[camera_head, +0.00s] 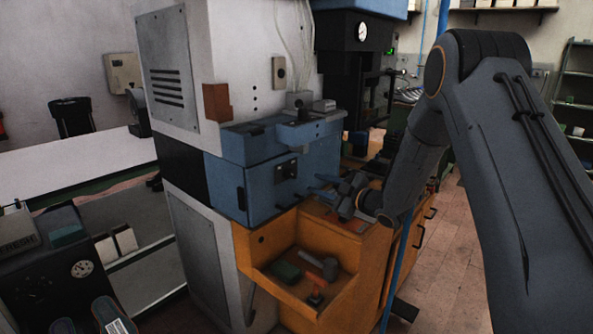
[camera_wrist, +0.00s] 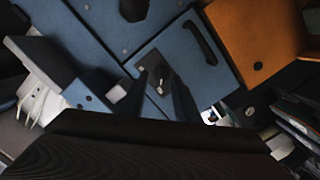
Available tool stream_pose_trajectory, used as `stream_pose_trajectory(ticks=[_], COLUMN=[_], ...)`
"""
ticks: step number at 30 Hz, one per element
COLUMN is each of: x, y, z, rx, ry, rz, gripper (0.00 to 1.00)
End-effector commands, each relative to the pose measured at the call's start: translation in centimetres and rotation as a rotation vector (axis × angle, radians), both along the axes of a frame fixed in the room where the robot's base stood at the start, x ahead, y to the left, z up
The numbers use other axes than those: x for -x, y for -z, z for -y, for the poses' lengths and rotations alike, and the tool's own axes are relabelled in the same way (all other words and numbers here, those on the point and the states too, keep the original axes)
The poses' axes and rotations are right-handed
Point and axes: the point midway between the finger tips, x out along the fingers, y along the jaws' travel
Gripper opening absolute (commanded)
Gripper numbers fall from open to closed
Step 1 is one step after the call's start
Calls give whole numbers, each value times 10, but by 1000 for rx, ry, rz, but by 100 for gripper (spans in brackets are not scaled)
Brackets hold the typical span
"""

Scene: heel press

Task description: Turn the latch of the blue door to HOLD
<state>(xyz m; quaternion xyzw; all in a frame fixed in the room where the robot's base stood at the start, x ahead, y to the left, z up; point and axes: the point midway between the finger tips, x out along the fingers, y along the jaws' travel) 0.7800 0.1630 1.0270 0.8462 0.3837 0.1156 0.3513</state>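The blue door (camera_head: 262,190) is shut on the front of the press and has a dark vertical handle on its left side. In the wrist view the latch (camera_wrist: 160,82) shows beyond and between the dark fingertips, and the door's handle (camera_wrist: 200,42) is above right.
A blue ledge with small boxes (camera_head: 310,115) juts out above the door. A dark gauge box (camera_head: 60,275) stands at lower left.

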Motion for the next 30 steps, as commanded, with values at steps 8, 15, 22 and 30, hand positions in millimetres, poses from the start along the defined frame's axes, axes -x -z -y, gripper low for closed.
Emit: stream_pose_trajectory(ticks=[8, 15, 22, 30], x=[2, -20, -36, -40], y=[-8, -8, -7, -7], z=[-23, -52, -71, -75], rx=[-37, -37, -36, -37], ry=[-93, -91, -89, -88], rz=[74, 73, 71, 70], gripper=[29, 29, 29, 29])
